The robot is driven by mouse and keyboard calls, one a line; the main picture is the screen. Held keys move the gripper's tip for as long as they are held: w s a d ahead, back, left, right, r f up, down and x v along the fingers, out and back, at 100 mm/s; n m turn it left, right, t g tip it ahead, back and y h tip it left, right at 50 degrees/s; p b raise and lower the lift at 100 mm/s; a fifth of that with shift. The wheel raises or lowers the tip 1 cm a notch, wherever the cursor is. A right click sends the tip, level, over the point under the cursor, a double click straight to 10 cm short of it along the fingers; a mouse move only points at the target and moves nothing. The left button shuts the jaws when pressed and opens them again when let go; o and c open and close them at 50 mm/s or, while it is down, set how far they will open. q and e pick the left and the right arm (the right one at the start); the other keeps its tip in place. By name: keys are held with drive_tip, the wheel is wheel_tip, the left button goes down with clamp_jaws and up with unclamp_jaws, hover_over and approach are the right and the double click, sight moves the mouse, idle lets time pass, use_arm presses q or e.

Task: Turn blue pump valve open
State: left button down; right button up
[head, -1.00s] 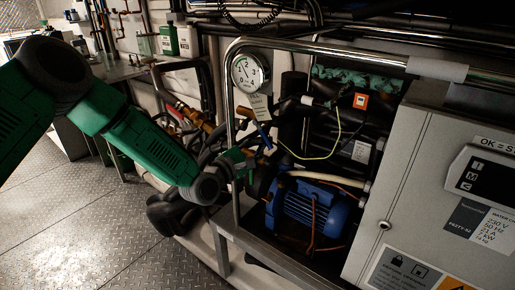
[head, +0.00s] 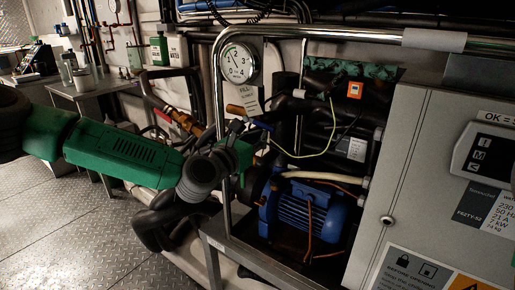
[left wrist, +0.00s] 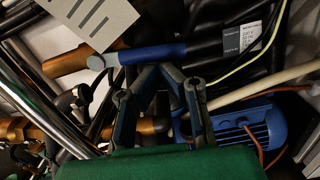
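The blue valve handle (head: 258,124) sits beside a brass fitting (head: 236,110), below the pressure gauge. In the left wrist view the blue handle (left wrist: 152,55) lies across the upper middle, beside a brass pipe (left wrist: 65,65). My left gripper (head: 246,143) is just below the handle in the head view, partly hidden by its own wrist. In the left wrist view its two dark fingers (left wrist: 161,76) lean inward with a gap between the tips. The tips are close to the handle's lower edge; whether they touch is unclear. Nothing is held. My right gripper is out of view.
A chrome frame rail (head: 222,80) stands beside my left wrist. A blue pump motor (head: 306,206) lies below right, with a yellow-green wire (head: 327,140) above it. A grey control cabinet (head: 400,170) fills the right. The metal floor at left is clear.

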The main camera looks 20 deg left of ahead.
use_arm(q)
drive_tip(key=shift+d+r+n+b, duration=0.1)
drive_tip(key=shift+r+n+b, duration=0.3)
drive_tip(key=shift+n, duration=0.2)
drive_tip(key=shift+f, duration=0.1)
